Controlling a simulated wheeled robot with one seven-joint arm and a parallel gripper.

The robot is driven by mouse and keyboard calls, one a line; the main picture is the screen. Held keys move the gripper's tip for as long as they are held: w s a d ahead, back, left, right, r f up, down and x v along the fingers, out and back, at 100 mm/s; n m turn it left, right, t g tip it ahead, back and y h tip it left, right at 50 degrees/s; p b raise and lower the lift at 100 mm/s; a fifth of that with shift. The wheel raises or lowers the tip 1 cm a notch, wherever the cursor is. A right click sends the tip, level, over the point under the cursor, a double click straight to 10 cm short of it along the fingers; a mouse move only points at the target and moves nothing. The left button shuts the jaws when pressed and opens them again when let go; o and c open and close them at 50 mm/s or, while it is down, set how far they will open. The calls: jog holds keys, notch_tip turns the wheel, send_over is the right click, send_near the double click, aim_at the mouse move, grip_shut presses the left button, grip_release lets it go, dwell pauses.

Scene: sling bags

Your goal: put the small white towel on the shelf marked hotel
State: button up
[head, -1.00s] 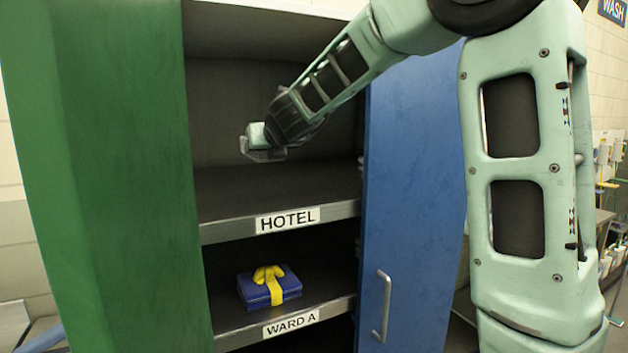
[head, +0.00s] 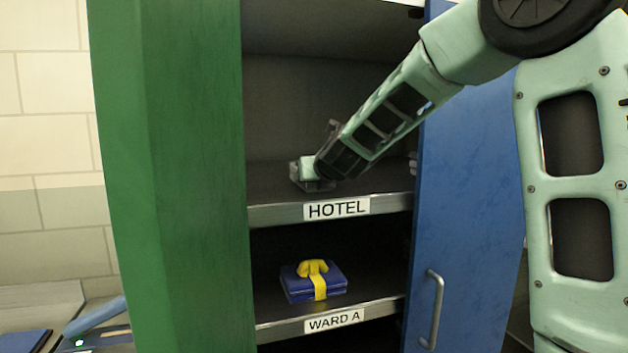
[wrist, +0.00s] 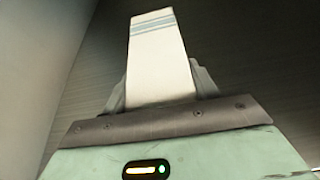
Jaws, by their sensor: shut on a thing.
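The small white towel (wrist: 158,65), with grey stripes near its far end, shows in the wrist view. It sticks out from between the fingers of my gripper (wrist: 160,95), which is shut on it. In the head view my gripper (head: 312,182) is inside the cabinet, low over the left part of the shelf (head: 385,202) marked by the HOTEL label (head: 336,208). The towel is hard to make out there, and I cannot tell whether it touches the shelf.
A green side panel (head: 170,180) stands close on the left and a blue door (head: 465,190) on the right. On the lower shelf, marked WARD A (head: 334,320), sits a folded blue bundle (head: 315,282) with a yellow band. The HOTEL shelf around my gripper looks clear.

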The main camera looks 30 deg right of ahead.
jog(key=shift+f, duration=0.15)
jog(key=o, duration=1)
jog(key=shift+o, duration=0.2)
jog(key=shift+s+r, duration=0.1)
jog(key=shift+r, duration=0.15)
jog(key=v, duration=1.1)
jog(key=shift+s, duration=0.35)
jog(key=shift+a, duration=0.1)
